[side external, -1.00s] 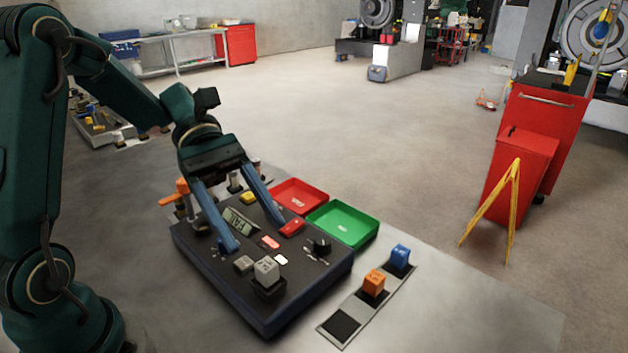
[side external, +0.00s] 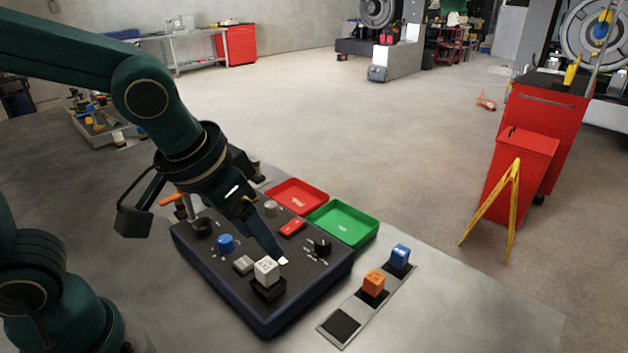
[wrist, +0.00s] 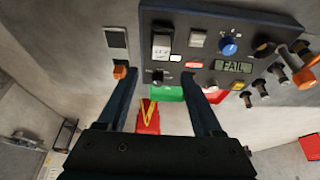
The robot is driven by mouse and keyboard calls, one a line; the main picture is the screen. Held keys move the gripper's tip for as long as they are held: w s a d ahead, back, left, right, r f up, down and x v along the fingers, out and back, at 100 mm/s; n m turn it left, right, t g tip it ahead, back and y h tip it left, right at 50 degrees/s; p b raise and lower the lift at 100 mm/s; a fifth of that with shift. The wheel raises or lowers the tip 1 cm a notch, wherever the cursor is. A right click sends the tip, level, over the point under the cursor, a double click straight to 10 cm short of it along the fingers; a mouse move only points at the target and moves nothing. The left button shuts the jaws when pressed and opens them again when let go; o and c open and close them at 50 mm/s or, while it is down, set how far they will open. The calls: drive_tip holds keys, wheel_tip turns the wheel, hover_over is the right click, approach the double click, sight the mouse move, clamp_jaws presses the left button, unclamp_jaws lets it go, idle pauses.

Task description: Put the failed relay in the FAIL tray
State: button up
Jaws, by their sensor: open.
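The pale grey relay block (side external: 267,270) stands in a black socket at the near corner of the dark test panel (side external: 215,272). It shows in the wrist view (wrist: 162,43), beyond and roughly between my fingertips. The panel display (wrist: 233,66) reads FAIL. The red tray (side external: 297,195), its faint label hard to read, lies behind the panel beside a green tray (side external: 343,222). My gripper (wrist: 159,77) is open, with nothing visible between its fingers. In the side view one finger reaches down just behind the relay; the other is hidden.
A strip right of the panel (side external: 337,326) holds an orange block (side external: 373,282) and a blue block (side external: 400,256); its nearest pad is empty. A red cabinet (side external: 520,165) stands beyond.

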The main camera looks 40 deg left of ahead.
sight(269, 262)
wheel_tip(269, 262, down, 3)
drive_tip(key=shift+r, duration=0.2)
drive_tip(key=shift+x, duration=2.5)
clamp_jaws()
